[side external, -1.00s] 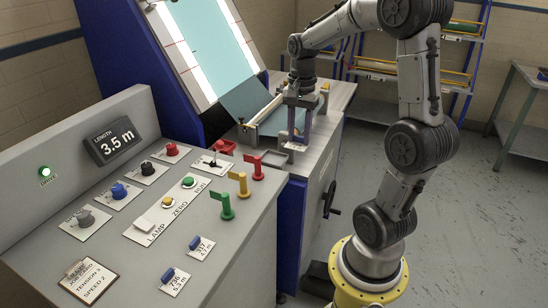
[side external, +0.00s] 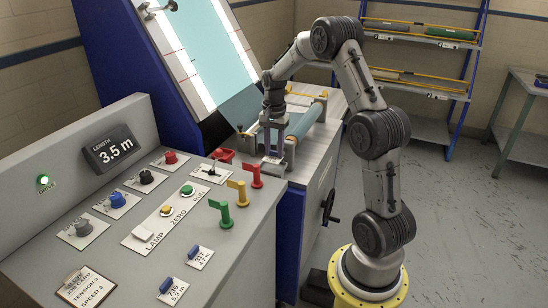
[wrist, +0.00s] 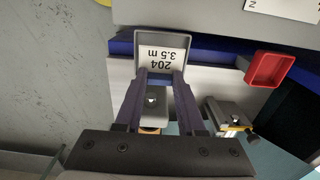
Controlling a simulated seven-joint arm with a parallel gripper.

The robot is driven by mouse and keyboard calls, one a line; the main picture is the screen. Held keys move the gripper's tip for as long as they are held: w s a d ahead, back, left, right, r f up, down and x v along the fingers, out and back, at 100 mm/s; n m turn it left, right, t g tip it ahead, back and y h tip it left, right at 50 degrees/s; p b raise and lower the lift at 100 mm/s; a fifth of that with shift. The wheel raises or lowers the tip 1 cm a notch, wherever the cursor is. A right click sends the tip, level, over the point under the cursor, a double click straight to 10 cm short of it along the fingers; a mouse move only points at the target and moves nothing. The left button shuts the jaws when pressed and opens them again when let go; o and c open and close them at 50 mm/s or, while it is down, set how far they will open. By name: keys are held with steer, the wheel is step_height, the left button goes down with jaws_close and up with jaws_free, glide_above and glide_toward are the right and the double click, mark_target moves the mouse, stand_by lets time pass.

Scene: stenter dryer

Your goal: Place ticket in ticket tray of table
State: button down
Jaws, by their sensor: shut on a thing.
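The ticket (wrist: 163,60) is a white card printed "204 3.5 m", upside down in the wrist view. My gripper (wrist: 161,76) is shut on it; its fingers cover the near side of the card. In the side external view my gripper (side external: 272,150) points down at the front edge of the table, over the tray. The ticket tray (wrist: 165,39) is grey with a raised rim. The card shows within its outline in the wrist view, but I cannot tell whether it touches the tray floor.
A red tray (wrist: 276,69) sits beside the grey one. Red (side external: 256,175), yellow (side external: 240,192) and green (side external: 223,214) flag levers stand on the console nearby. A roller with teal fabric (side external: 304,121) lies behind my gripper. Tickets with blue grips lie on the console (side external: 200,257).

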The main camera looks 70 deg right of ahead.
mark_target(274, 152)
steer(key=shift+f, duration=1.55)
steer(key=shift+f, duration=0.15)
steer(key=c, duration=0.8)
jaws_free()
